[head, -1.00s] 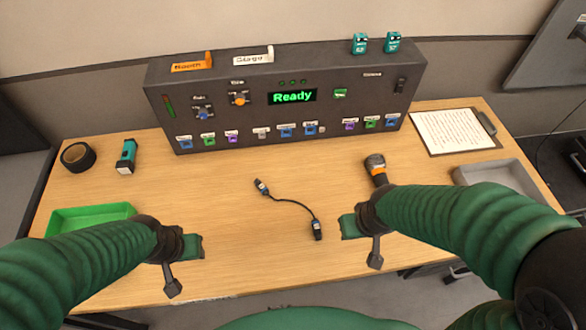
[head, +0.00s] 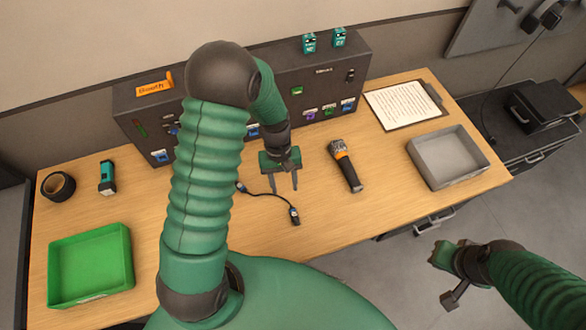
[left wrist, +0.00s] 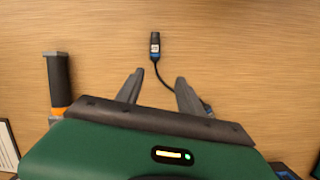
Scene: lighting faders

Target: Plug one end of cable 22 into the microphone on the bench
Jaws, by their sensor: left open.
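A short dark cable (head: 266,194) lies on the bench, a connector at each end; its label is too small to read. The left wrist view shows one blue-banded connector (left wrist: 154,45) beyond my fingertips, while the other end is partly hidden by a finger. My left gripper (head: 283,188) is open and empty, pointing down above the cable; it also shows in the left wrist view (left wrist: 160,78). The microphone (head: 347,168), black with an orange band, lies right of the cable; its handle also shows in the left wrist view (left wrist: 57,80). My right gripper (head: 440,255) is beyond the bench's front-right edge, its jaws unclear.
A dark console (head: 340,97) stands along the back, partly hidden by my left arm. A green tray (head: 90,292) is at left, near black tape (head: 58,186) and a teal device (head: 107,177). A grey tray (head: 447,158) and clipboard (head: 403,105) are at right.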

